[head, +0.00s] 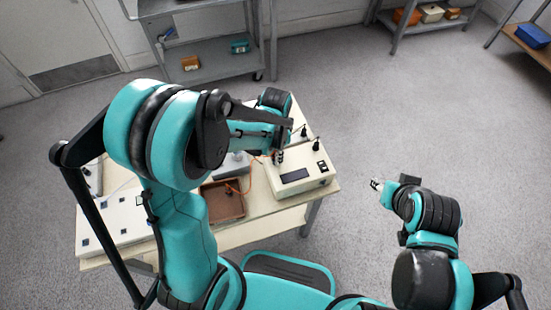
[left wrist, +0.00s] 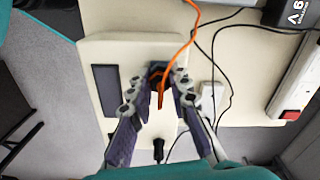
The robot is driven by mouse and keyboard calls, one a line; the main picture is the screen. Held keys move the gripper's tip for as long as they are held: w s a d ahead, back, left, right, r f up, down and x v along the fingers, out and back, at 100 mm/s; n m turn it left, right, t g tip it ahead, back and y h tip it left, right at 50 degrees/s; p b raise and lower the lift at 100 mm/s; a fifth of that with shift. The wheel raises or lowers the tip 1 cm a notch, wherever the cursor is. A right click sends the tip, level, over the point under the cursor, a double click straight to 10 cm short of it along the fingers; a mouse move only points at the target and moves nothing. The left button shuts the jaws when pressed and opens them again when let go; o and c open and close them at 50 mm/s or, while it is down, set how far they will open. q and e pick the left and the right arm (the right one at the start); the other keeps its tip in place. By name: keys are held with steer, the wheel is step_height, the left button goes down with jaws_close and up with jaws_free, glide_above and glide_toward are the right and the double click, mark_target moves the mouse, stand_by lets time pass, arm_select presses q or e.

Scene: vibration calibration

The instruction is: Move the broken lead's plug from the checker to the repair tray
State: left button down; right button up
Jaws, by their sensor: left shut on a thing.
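The checker (head: 300,180) is a cream box with a dark display at the table's right end; it also fills the middle of the left wrist view (left wrist: 107,92). My left gripper (head: 278,157) is over the checker's left back part. In the left wrist view its fingers (left wrist: 158,88) are shut on a black plug (left wrist: 157,70) with an orange lead (left wrist: 190,35). I cannot tell whether the plug is seated in the checker. The brown repair tray (head: 212,206) lies left of the checker, with part of the orange lead over it. My right gripper (head: 377,184) is off the table's right side, its finger gap unclear.
Other black plugs (head: 316,144) stand at the checker's right; one shows in the left wrist view (left wrist: 158,148). A grey box (head: 232,165) sits behind the tray. A white panel with blue sockets (head: 112,222) is at the left.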

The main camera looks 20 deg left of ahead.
arm_select(q)
steer(key=shift+n, duration=0.6)
steer(key=n, duration=0.4)
steer(key=shift+n+b, duration=0.3)
steer(key=shift+n, duration=0.2)
steer(key=n, duration=0.3)
steer(key=shift+n, duration=1.1)
